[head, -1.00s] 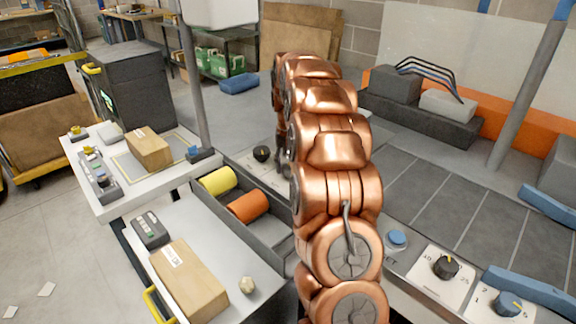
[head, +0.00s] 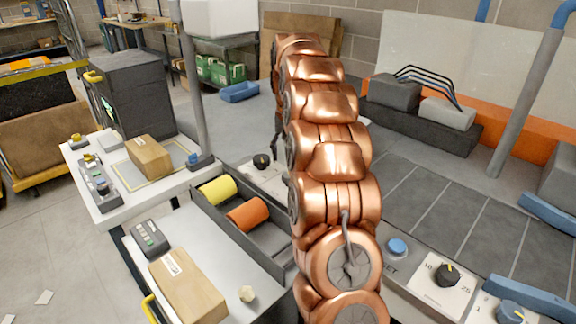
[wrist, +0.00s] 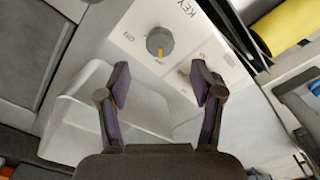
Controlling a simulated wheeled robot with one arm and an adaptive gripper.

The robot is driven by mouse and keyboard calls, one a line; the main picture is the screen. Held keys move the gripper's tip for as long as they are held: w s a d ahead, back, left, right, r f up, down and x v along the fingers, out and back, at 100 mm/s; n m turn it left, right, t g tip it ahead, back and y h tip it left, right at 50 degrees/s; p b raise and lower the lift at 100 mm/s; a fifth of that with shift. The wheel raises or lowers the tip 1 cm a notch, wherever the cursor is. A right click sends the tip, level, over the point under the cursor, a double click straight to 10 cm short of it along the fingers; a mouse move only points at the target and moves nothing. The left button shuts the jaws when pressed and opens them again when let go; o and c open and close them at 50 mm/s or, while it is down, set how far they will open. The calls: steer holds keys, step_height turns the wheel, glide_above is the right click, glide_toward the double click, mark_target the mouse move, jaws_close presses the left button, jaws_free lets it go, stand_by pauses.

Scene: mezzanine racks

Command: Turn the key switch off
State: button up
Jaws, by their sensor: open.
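The key switch shows in the wrist view as a round grey knob (wrist: 160,41) with a yellow pointer mark, on a pale plate lettered KEY. The pointer is towards the bottom of the picture; the small position letters are too blurred to read surely. In the head view a dark knob (head: 262,161) on the pale panel left of my arm looks like the same switch. My gripper (wrist: 160,80) is open and empty, its two fingers spread below the knob in the wrist view, apart from it. In the head view my arm largely hides the gripper.
A grey bin with a yellow roll (head: 217,190) and an orange roll (head: 246,214) lies left of my arm. Other controls, a blue button (head: 397,247) and a dial (head: 447,273), sit on the panel to the right. A grey post (head: 193,90) stands behind the bin.

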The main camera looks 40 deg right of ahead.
mark_target(288, 175)
step_height(288, 175, up, 5)
steer(key=shift+f, duration=0.1)
stand_by(0.3)
stand_by(0.5)
steer(key=s+a+r+n+g+p, duration=0.1)
steer(key=s+a+r+n+p, duration=0.1)
steer(key=s+a, duration=0.7)
steer(key=s+a+r+n+p, duration=0.1)
steer(key=s+a+n, duration=0.1)
steer(key=s+a, duration=0.65)
steer(key=s+a+f+n+p, duration=0.1)
steer(key=s+a+f, duration=0.2)
steer(key=s, duration=0.7)
steer(key=s+a+f+n+p, duration=0.1)
steer(key=s+a+f+n, duration=0.1)
steer(key=s+a, duration=0.5)
steer(key=s+f, duration=0.1)
steer(key=s, duration=0.2)
steer(key=shift+s+a+f+g+p, duration=0.15)
steer(key=shift+f+g+p, duration=0.05)
steer(key=shift+g+p, duration=0.2)
